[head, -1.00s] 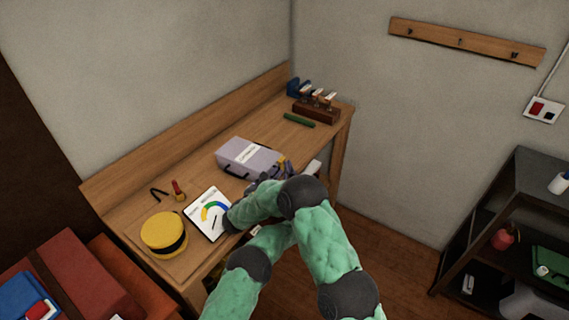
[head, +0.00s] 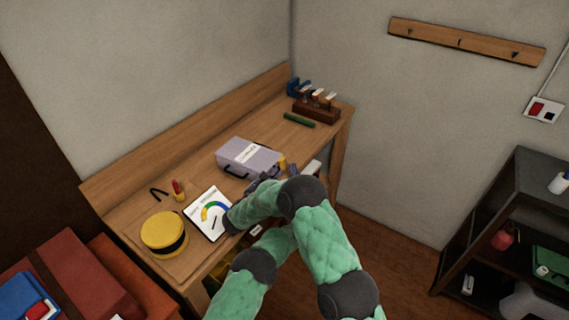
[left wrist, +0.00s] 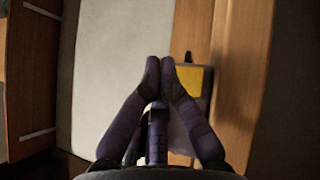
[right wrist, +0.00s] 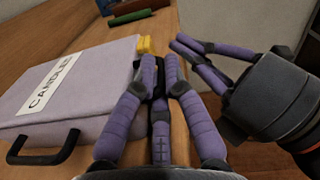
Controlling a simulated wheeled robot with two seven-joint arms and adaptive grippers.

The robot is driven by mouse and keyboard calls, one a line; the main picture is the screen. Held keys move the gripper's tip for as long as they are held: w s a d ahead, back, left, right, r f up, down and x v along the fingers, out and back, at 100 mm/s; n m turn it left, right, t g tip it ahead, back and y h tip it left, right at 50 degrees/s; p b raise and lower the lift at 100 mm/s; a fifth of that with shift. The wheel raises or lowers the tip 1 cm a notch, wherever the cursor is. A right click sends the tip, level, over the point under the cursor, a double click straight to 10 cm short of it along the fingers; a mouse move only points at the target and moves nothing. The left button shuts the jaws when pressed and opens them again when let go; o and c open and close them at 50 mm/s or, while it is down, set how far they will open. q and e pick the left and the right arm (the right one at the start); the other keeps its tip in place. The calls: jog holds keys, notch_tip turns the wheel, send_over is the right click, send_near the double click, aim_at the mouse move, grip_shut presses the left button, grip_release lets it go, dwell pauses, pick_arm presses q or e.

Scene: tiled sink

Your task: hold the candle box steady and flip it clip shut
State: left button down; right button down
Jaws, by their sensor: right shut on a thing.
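The candle box (head: 240,157) is a lavender case lying on the wooden bench. Its white label and black handle (right wrist: 42,152) show in the right wrist view (right wrist: 78,100). A yellow clip (right wrist: 146,45) sits at its far right edge; it also shows in the left wrist view (left wrist: 196,82). My right gripper (right wrist: 161,62) is shut on the candle box at its right side; its fingers hide the exact contact. My left gripper (left wrist: 160,66) has its fingertips together, with nothing visible between them. In the right wrist view it is right of the clip, apart from it.
A green stick (head: 299,120) and a brown rack (head: 316,110) are at the far end. A dark shelf (head: 505,215) stands right.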

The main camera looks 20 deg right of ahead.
pick_arm(q)
jog(key=shift+s+d+f, duration=0.3)
jog(key=shift+s+d, duration=0.45)
jog(key=shift+s, duration=0.1)
jog(key=shift+s+d+f, duration=0.25)
jog(key=shift+s+d, duration=0.45)
jog(key=shift+s, duration=0.15)
pick_arm(e)
jog(key=shift+f, duration=0.2)
jog(key=c, duration=1.2)
grip_release()
jog(key=shift+c, duration=0.2)
jog(key=shift+r, duration=0.1)
